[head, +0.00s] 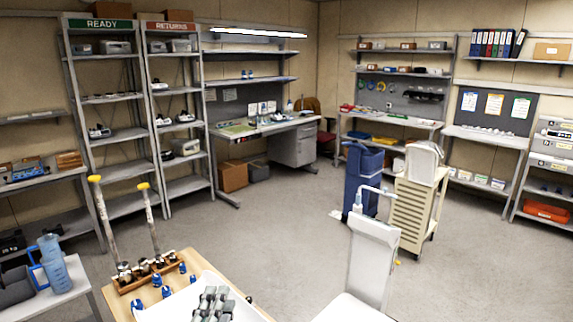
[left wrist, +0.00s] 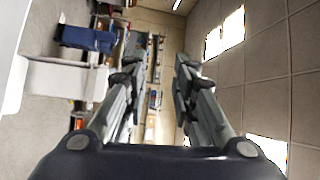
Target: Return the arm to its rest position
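My left gripper (head: 213,297) shows at the bottom edge of the head view, in front of a white surface by the wooden table. Its grey-green fingers also show in the left wrist view (left wrist: 157,75). They are apart, with a clear gap between them, and hold nothing. The fingers reach out into the room, and beyond them are far shelves and the ceiling. My right gripper does not show in either view.
A wooden table (head: 112,299) at the lower left carries two yellow-capped poles (head: 102,215) and blue clamps. A blue bin (head: 362,180), a beige drawer cart (head: 412,213) and a white upright panel (head: 372,250) stand to the right. The mid floor (head: 262,235) is clear.

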